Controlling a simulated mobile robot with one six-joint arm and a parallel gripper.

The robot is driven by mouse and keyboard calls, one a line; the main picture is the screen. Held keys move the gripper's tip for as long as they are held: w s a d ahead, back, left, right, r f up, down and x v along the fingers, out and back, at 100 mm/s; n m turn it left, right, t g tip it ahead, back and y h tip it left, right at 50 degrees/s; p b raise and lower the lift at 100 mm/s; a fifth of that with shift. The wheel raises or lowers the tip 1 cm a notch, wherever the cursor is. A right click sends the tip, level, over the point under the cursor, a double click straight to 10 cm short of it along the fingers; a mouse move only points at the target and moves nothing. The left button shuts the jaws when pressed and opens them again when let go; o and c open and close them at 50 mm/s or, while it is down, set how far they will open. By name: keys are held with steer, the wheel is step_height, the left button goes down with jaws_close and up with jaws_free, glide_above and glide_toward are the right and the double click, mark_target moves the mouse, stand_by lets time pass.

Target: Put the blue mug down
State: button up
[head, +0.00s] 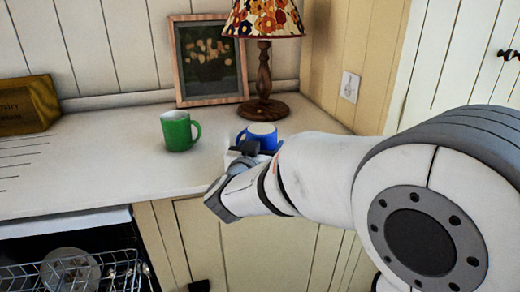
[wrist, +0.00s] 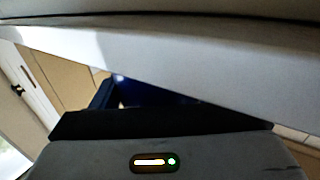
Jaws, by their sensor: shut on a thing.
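The blue mug (head: 262,133) is upright at the right part of the white counter (head: 100,165), with its handle to the left. My gripper (head: 246,150) is at the mug's near side, shut on it. My wrist hides the mug's lower part, so I cannot tell whether its base touches the counter. In the wrist view, the dark blue mug (wrist: 150,93) shows only in part behind the dark gripper body, and the fingertips are hidden.
A green mug (head: 178,131) stands to the left of the blue mug. A lamp (head: 264,75) and a framed picture (head: 208,60) stand behind. A yellow box (head: 28,104) is at far left. An open dishwasher rack (head: 75,272) is below the counter. Counter left of the green mug is clear.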

steer(key=shift+f, duration=0.1)
steer(key=o, duration=1.2)
steer(key=shift+c, duration=0.2)
steer(key=shift+r, duration=0.25)
steer(key=p+v, duration=0.1)
steer(key=v, duration=1.1)
steer(key=shift+p, duration=0.4)
